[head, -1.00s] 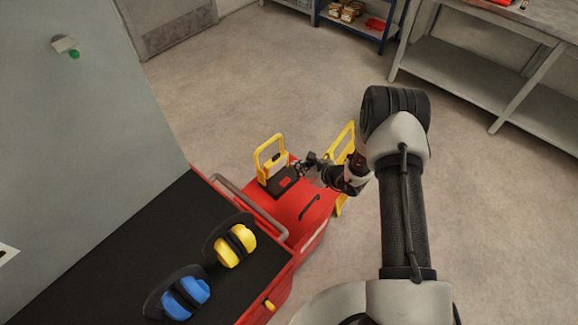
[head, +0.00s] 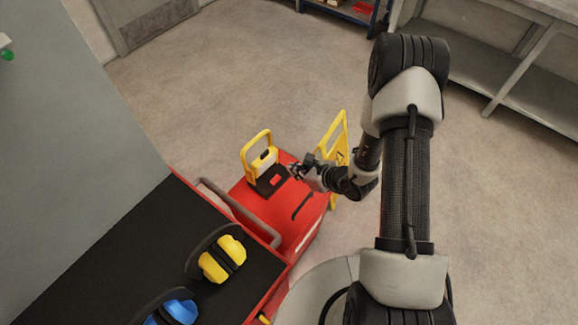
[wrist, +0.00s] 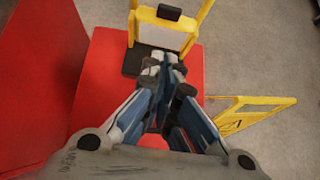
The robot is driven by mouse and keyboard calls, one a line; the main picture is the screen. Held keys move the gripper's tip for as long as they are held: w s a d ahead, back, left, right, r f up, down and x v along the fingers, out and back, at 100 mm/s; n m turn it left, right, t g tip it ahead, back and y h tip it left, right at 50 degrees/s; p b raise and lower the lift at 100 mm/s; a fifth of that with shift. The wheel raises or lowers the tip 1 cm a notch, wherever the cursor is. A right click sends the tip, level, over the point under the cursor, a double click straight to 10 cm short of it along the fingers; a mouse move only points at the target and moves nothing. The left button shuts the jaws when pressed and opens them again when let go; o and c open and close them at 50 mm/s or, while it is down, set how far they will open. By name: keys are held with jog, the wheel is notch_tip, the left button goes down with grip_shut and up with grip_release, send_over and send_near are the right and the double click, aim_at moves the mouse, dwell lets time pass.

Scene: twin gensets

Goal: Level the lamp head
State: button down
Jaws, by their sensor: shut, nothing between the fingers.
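The work lamp has a yellow frame (head: 247,150) on a black base with a red patch, standing on a red cart top. Its lamp head (head: 264,160) sits inside the frame. In the wrist view the lamp head (wrist: 163,36) shows a pale panel turned towards the camera, with a black block above it. Its exact tilt is hard to tell. My gripper (head: 296,170) is just right of the lamp. In the wrist view my gripper's fingers (wrist: 165,68) are shut and empty, in front of the lamp base and below the pale panel. Contact cannot be told.
A yellow folding sign (head: 335,150) stands on the floor right of the cart. Yellow ear muffs (head: 222,260) and blue ear muffs (head: 178,308) lie on a black top at the lower left. A grey rail (head: 238,212) runs between. Open floor lies beyond the lamp.

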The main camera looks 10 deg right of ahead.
aim_at(266, 158)
jog(key=shift+w+a+f+b, duration=0.5)
jog(key=shift+w+a+f, duration=0.25)
jog(key=shift+w+a, duration=0.4)
jog(key=shift+w+a+f+b, duration=0.45)
jog(key=shift+w+a+f, duration=0.25)
jog(key=shift+w+a, duration=0.45)
jog(key=shift+w+a+f+b, duration=0.5)
jog(key=shift+w+a+f, duration=0.35)
jog(key=shift+w, duration=0.5)
jog(key=shift+a+r, duration=0.15)
jog(key=shift+w+a+r+g+h+p, duration=0.3)
jog(key=shift+w+a+r+g+p, duration=0.1)
jog(key=shift+w+a+p, duration=0.15)
jog(key=shift+d+f, duration=0.1)
